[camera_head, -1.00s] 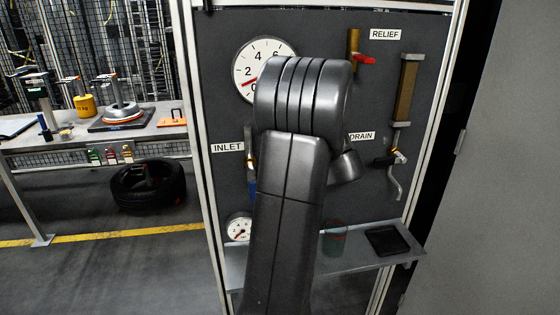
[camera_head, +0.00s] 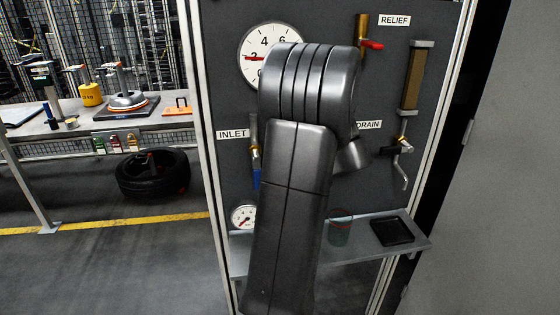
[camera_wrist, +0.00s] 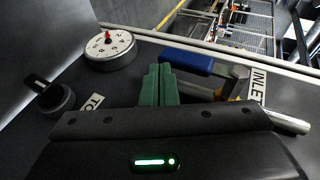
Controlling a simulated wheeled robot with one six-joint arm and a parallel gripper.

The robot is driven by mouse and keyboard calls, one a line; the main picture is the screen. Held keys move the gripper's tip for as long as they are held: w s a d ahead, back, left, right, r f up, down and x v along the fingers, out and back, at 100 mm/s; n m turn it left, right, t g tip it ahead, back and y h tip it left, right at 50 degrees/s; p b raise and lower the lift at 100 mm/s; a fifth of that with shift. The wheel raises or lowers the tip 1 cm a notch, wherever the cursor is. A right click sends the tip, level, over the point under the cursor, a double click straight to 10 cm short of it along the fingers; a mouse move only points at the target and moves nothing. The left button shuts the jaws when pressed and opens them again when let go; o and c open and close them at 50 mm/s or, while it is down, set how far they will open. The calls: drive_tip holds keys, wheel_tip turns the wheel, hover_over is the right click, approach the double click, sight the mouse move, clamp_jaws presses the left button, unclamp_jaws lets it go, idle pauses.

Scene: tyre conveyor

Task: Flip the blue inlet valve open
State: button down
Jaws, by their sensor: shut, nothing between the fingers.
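The blue inlet valve handle (camera_head: 257,179) hangs downward below the INLET label (camera_head: 232,134) in the head view, partly hidden by my arm. In the wrist view the blue handle (camera_wrist: 187,60) lies roughly in line with its metal pipe (camera_wrist: 290,121), near the brass valve body (camera_wrist: 238,88). My gripper (camera_wrist: 159,84) has green fingers that are shut with nothing between them. The fingers are just beside the handle's free end; whether they touch it I cannot tell. My arm hides the gripper in the head view.
A large gauge (camera_head: 258,42) reads about 2. A small gauge (camera_head: 243,216) is below. A shelf (camera_head: 356,247) holds a cup (camera_head: 340,231) and black tray (camera_head: 392,232). The red relief handle (camera_head: 372,44) and black drain handle (camera_head: 389,151) are to the right.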

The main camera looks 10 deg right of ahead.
drive_tip(key=v, duration=1.3)
drive_tip(key=shift+b, duration=0.3)
drive_tip(key=shift+s+a, duration=0.1)
